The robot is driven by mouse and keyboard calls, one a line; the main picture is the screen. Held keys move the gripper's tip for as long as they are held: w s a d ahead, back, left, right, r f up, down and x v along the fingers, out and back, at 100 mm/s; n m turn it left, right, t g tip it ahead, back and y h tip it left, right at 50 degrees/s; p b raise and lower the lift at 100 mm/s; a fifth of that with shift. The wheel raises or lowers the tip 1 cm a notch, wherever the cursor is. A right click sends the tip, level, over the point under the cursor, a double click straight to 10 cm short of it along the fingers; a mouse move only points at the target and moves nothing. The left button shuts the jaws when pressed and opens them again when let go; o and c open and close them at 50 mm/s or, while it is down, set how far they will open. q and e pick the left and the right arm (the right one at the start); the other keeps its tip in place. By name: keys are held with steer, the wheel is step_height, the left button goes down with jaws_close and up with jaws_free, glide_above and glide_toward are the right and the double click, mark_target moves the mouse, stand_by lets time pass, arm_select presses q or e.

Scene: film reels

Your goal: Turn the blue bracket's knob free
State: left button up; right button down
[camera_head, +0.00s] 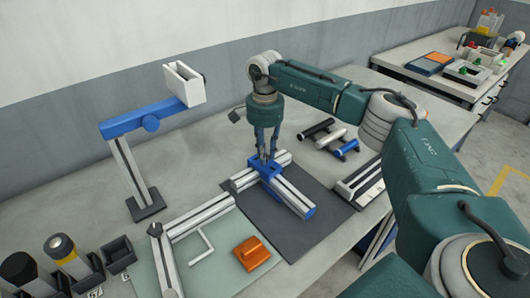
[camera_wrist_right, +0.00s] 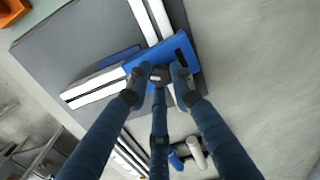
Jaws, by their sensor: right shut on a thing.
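The blue bracket (camera_head: 258,167) sits where two silver rails meet, on a dark grey mat. In the right wrist view the bracket (camera_wrist_right: 185,48) is a flat blue piece across the rails. A small dark knob (camera_wrist_right: 161,74) shows at its edge, between my fingertips. My right gripper (camera_head: 267,156) points straight down onto the bracket; in the wrist view its fingers (camera_wrist_right: 161,80) are closed around the knob. The fingers partly cover the knob and the near side of the bracket. My left gripper is not in view.
A silver post with a blue arm (camera_head: 150,117) and white box (camera_head: 183,84) stands at left. Another rail frame (camera_head: 200,215), an orange block (camera_head: 252,252) and dark bins lie in front. Rollers (camera_head: 335,137) lie to the right. The dark mat (camera_head: 280,235) has bare room in front.

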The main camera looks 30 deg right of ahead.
steer(key=shift+n, duration=1.6)
stand_by(1.1)
steer(key=c, duration=1.5)
jaws_free()
steer(key=shift+r, duration=0.15)
step_height(320, 180, up, 12)
steer(key=shift+f, duration=0.1)
